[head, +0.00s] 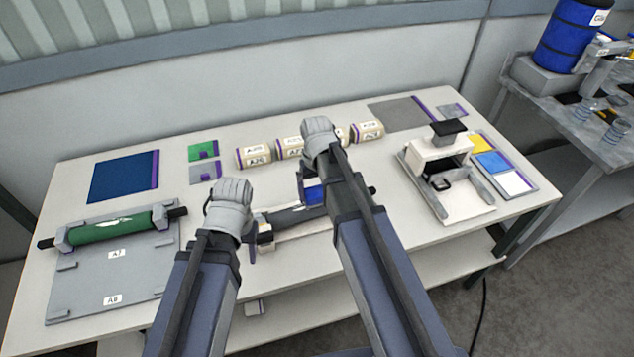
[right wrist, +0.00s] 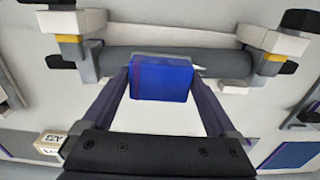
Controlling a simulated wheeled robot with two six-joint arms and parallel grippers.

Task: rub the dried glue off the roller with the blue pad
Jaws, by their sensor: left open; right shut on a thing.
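My right gripper (right wrist: 162,80) is shut on the blue pad (right wrist: 161,78). The pad lies over the middle of a dark grey roller (right wrist: 220,64) and appears to touch it. A small white patch (right wrist: 199,70), perhaps glue, shows just right of the pad; anything under the pad is hidden. In the head view, the pad (head: 313,191) and grey roller (head: 290,216) are partly behind my right arm. A green roller (head: 110,227) with a white streak sits on a grey plate at left.
The grey roller rests between two end supports (right wrist: 75,40). Cream labelled blocks (head: 289,148) stand behind my arms. A white device (head: 437,155) stands at right. A dark blue mat (head: 123,177) lies at back left. Bare table shows between the blocks and the device.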

